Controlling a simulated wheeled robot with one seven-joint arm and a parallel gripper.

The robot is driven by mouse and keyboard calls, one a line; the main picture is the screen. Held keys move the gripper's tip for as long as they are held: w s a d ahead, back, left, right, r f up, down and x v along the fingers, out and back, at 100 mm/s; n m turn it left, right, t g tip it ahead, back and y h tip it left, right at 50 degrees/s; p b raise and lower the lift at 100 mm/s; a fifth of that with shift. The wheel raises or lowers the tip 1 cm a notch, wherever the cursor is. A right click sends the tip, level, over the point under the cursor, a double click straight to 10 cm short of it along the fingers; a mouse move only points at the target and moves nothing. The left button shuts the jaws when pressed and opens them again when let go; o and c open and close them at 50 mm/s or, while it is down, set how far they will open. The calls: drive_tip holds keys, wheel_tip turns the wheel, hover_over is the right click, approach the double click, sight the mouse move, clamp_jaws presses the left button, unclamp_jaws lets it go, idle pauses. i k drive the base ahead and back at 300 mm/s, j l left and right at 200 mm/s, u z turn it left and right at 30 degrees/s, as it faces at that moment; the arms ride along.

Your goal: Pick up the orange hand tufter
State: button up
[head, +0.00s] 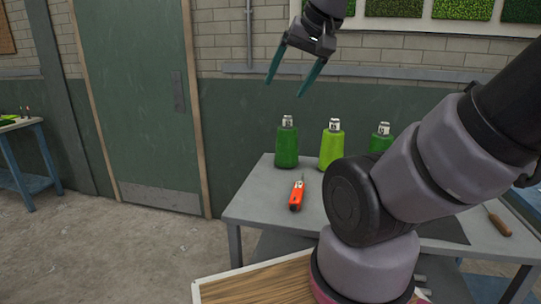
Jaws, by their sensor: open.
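The orange hand tufter (297,193) lies on the left part of the grey table (250,207). It has an orange body with a dark lower end and a thin metal needle pointing toward the back. My gripper (294,80) is open and empty, with its two teal fingers pointing down. In the picture it is well above the tufter and the table. Nothing covers the tufter.
A wooden-handled tool (499,224) lies at the right. A blue-legged table (22,165) stands far left.

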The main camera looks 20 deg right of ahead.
sight(296, 198)
drive_tip(key=k+l+u, duration=0.2)
drive_tip(key=l, duration=0.2)
drive_tip(key=l+u, duration=0.15)
drive_tip(key=l, duration=0.25)
drive_tip(key=k+l+u, duration=0.2)
drive_tip(key=l, duration=0.2)
drive_tip(key=k+l+u, duration=0.2)
drive_tip(key=l, duration=0.15)
drive_tip(key=i, duration=0.05)
